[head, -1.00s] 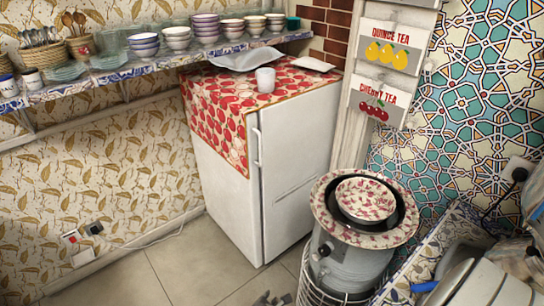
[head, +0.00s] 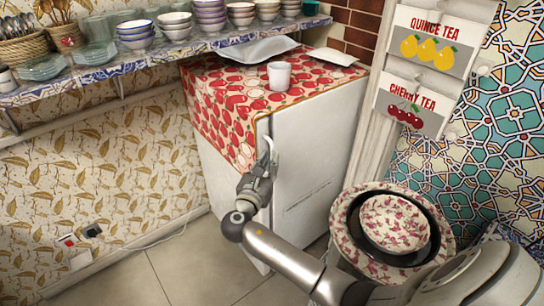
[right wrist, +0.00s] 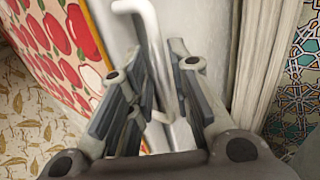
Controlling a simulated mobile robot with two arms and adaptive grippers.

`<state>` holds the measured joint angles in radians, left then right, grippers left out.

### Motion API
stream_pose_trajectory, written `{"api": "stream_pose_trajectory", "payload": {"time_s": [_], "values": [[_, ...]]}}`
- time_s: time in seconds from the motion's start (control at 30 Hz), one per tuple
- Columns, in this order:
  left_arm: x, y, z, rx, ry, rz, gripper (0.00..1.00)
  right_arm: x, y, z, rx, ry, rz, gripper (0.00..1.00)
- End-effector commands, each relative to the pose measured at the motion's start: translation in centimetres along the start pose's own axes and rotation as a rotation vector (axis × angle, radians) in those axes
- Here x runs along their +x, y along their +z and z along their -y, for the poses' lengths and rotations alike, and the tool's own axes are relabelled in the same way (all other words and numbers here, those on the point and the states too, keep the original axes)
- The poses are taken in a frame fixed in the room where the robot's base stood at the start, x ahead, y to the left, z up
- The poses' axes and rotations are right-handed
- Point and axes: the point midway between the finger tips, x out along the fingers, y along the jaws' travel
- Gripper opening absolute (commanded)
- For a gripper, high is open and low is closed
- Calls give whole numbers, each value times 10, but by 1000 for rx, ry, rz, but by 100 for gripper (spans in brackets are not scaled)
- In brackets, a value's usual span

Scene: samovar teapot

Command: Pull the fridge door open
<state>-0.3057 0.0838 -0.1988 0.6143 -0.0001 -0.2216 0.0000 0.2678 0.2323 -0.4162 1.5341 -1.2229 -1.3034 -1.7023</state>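The white fridge (head: 312,165) stands against the wall with its door closed, a red apple-print cloth draped over its top and left side. The fridge handle (head: 269,148) is a thin upright white bar at the door's left edge. My right gripper (head: 264,168) is at the handle and hides its lower part in the head view. In the right wrist view the handle (right wrist: 150,28) runs down between the two fingers of the right gripper (right wrist: 165,75), which stand apart with a gap around it. My left gripper is not in view.
A white cup (head: 279,75) stands on the cloth on top of the fridge. A shelf of bowls (head: 100,72) is at upper left. The tiled floor (head: 190,270) in front is clear.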

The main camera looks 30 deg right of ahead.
Motion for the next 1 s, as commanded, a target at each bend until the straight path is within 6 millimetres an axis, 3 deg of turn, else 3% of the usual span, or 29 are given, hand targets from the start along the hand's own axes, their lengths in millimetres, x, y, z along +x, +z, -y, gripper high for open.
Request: {"api": "stream_pose_trajectory", "payload": {"time_s": [0.2, 0.57, 0.73, 1.0], "values": [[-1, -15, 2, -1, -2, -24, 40, 26, 0, 0, 0, 0, 0, 20], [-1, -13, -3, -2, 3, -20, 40, 32, -1, 0, 2, 1, -2, 20], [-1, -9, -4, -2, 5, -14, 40, 31, -1, 0, 2, 1, -2, 0], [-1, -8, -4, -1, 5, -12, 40, 31, -1, 0, 2, 1, -2, 0]]}}
